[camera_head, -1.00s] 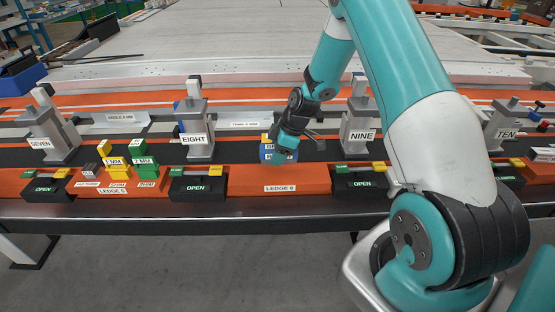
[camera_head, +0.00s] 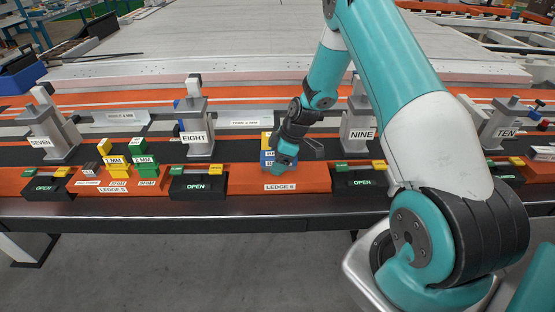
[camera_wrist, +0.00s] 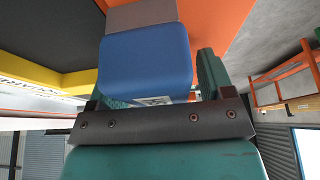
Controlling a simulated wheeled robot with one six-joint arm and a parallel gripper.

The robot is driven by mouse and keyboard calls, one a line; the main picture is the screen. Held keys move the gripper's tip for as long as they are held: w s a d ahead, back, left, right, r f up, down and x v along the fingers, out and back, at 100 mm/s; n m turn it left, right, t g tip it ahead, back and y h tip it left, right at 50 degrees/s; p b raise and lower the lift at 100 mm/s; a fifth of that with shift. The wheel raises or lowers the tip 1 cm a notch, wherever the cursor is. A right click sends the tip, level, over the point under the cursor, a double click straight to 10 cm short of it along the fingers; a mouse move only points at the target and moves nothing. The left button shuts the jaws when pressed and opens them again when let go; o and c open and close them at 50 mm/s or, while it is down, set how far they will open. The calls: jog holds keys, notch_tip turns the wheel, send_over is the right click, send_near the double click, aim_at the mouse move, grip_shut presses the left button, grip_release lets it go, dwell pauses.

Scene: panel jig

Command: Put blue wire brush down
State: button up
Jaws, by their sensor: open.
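The blue wire brush (camera_head: 266,160) stands on the orange ledge labelled LEDGE 6, partly hidden by my gripper (camera_head: 284,160) in the head view. In the wrist view its blue body (camera_wrist: 146,60) lies between my green fingers (camera_wrist: 165,85), with a grey-brown part (camera_wrist: 142,15) beyond it against the orange surface. My gripper is open around the brush, with a gap visible beside the right finger. Whether the left finger touches it I cannot tell.
A yellow block (camera_head: 265,138) is just behind the brush. Posts EIGHT (camera_head: 196,135) and NINE (camera_head: 358,133) stand on either side. Black clamps marked OPEN (camera_head: 198,188) (camera_head: 360,182) flank the ledge. Yellow (camera_head: 116,162) and green (camera_head: 145,160) blocks stand on LEDGE 5.

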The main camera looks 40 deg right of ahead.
jog(key=v, duration=0.4)
jog(key=b+v, duration=0.1)
jog(key=v, duration=0.7)
jog(key=shift+w+a+r, duration=0.1)
jog(key=shift+a+r, duration=0.2)
jog(key=shift+a, duration=0.1)
jog(key=s+a+r+m, duration=0.1)
jog(key=s+a+r, duration=0.25)
jog(key=a, duration=0.25)
jog(key=s+a+r+g, duration=0.1)
jog(key=s+a+r, duration=0.1)
jog(key=a+r, duration=0.3)
jog(key=s+a+r+m, duration=0.1)
jog(key=s+a+r, duration=0.2)
jog(key=a, duration=0.4)
jog(key=s+a+r+m, duration=0.1)
jog(key=s+a, duration=0.3)
jog(key=s, duration=0.4)
jog(key=s+a+r+m+g, duration=0.1)
jog(key=s+a+r, duration=0.2)
jog(key=s, duration=0.6)
jog(key=shift+s+a+r+g, duration=0.25)
jog(key=shift+a+r+g, duration=0.05)
jog(key=shift+a, duration=0.55)
